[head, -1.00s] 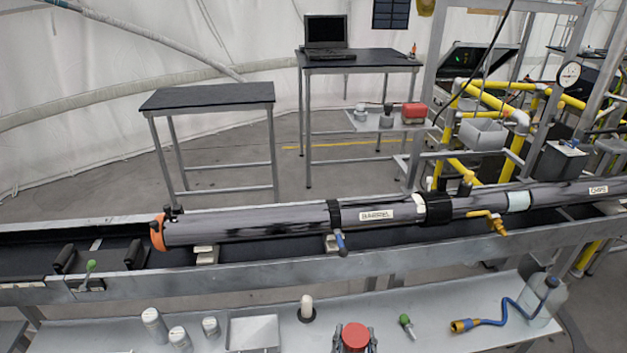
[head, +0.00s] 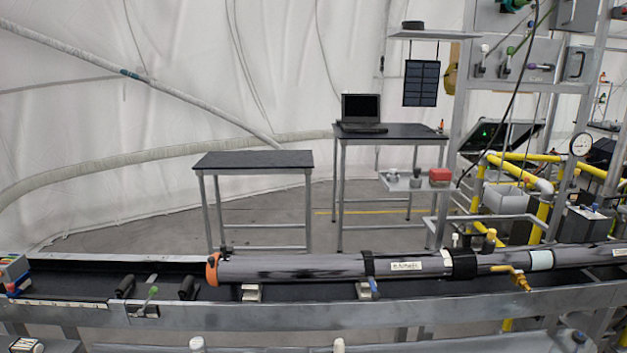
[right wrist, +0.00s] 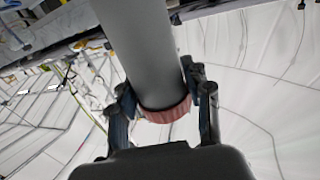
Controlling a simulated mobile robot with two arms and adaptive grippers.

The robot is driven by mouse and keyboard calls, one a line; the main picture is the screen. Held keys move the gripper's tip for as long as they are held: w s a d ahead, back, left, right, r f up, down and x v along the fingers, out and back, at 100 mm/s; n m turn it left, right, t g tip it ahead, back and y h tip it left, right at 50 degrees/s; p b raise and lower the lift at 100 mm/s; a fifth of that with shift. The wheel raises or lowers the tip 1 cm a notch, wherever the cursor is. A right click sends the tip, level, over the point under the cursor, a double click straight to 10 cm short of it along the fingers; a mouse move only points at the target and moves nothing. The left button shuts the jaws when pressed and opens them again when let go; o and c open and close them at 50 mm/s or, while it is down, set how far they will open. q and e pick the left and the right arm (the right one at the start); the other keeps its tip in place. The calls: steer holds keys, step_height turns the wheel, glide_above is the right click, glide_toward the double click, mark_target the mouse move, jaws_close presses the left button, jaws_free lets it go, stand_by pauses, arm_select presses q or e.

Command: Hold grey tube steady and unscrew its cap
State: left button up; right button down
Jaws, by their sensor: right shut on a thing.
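A grey tube (right wrist: 140,45) runs down from the top of the right wrist view and ends in a ribbed dull red cap (right wrist: 166,112). My right gripper (right wrist: 163,94) has its two fingers on either side of the capped end and is shut on the cap. The tube's far end is outside the frame. Neither gripper shows in the head view, and my left gripper is not seen.
In the head view, a long dark barrel (head: 300,267) with an orange end ring (head: 212,269) rests along a metal trough (head: 400,306). Behind are an empty table (head: 254,160) and a table with a laptop (head: 362,113). Yellow pipes (head: 525,172) stand at right.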

steer(key=d+f+n+y, duration=0.1)
steer(key=d+n+y, duration=0.3)
steer(key=d, duration=1.2)
steer(key=s+a+r+n+g+y, duration=0.1)
steer(key=s+a+r+n+y, duration=0.3)
steer(key=s+a+r+y, duration=0.4)
steer(key=s+a+r, duration=0.1)
steer(key=a+r, duration=0.3)
steer(key=shift+s+g, duration=0.25)
steer(key=shift+g, duration=0.15)
steer(key=shift+r, duration=0.1)
arm_select(q)
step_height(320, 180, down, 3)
steer(key=b, duration=0.2)
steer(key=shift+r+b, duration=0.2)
steer(key=shift+b, duration=0.15)
arm_select(e)
steer(key=m+h, duration=0.1)
steer(key=h, duration=0.1)
steer(key=w+d+m+t+h, duration=0.1)
steer(key=m+h, duration=0.1)
steer(key=h, duration=0.1)
steer(key=w+d+m+t+h, duration=0.1)
steer(key=m+h, duration=0.1)
steer(key=h, duration=0.1)
steer(key=shift+w+f, duration=0.15)
steer(key=shift+f, duration=0.15)
